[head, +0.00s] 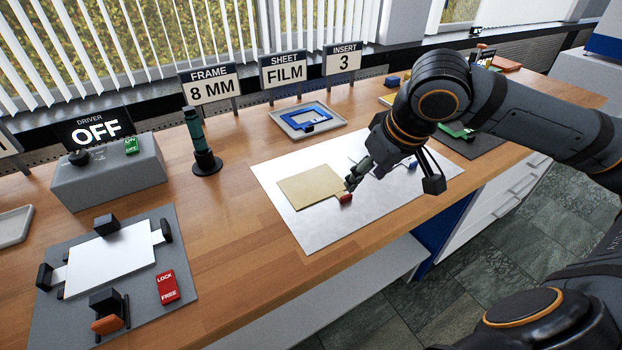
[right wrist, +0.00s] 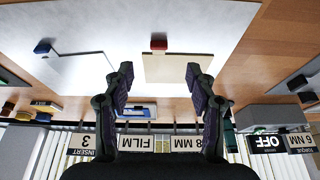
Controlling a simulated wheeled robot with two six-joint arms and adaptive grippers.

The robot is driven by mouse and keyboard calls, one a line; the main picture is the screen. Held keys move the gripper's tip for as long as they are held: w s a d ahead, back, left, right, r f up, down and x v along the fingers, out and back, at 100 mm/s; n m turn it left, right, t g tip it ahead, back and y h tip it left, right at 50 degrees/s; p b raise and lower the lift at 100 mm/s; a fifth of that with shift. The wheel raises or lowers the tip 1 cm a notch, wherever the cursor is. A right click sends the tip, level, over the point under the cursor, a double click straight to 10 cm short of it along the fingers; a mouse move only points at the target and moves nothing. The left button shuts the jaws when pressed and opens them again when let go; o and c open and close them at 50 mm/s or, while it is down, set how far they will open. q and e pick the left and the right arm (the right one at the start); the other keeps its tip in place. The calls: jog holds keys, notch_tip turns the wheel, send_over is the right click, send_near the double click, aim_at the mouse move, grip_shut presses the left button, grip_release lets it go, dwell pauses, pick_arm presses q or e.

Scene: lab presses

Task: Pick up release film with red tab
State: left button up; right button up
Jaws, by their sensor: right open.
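The release film with the red tab is a tan, square sheet (head: 311,187) lying flat on a pale mat (head: 305,232). Its red tab (head: 346,198) sticks out at the sheet's near right corner. My right gripper (head: 392,182) is open above the mat, with one finger close to the red tab in the picture. In the right wrist view the tan film (right wrist: 190,67) and its red tab (right wrist: 158,45) show beyond the two spread fingers (right wrist: 160,75). Nothing is between the fingers. My left gripper is not in view.
A clear or whitish sheet with a blue tab (right wrist: 43,46) lies on the same mat. A tray with a blue frame (head: 306,117) stands behind. A dark green tool (head: 195,130) stands upright at left of the film. A grey fixture plate (head: 160,318) lies front left.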

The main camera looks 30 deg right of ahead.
aim_at(348, 199)
jog(key=p+x, duration=0.1)
jog(key=x, duration=0.2)
jog(key=shift+d+f+p, duration=0.1)
jog(key=shift+f+p, duration=0.2)
jog(key=shift+w+f, duration=0.25)
jog(key=shift+f, duration=0.35)
jog(key=shift+w+d+f+p, duration=0.1)
jog(key=shift+w+f+p, duration=0.15)
jog(key=shift+f+p, duration=0.2)
jog(key=b+x, duration=0.1)
jog(key=x, duration=0.2)
jog(key=shift+w, duration=0.1)
jog(key=shift+w+f, duration=0.4)
jog(key=shift+f, duration=0.15)
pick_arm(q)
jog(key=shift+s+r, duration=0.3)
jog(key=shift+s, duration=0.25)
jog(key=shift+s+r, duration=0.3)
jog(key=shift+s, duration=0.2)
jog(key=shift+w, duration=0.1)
pick_arm(e)
grip_shut()
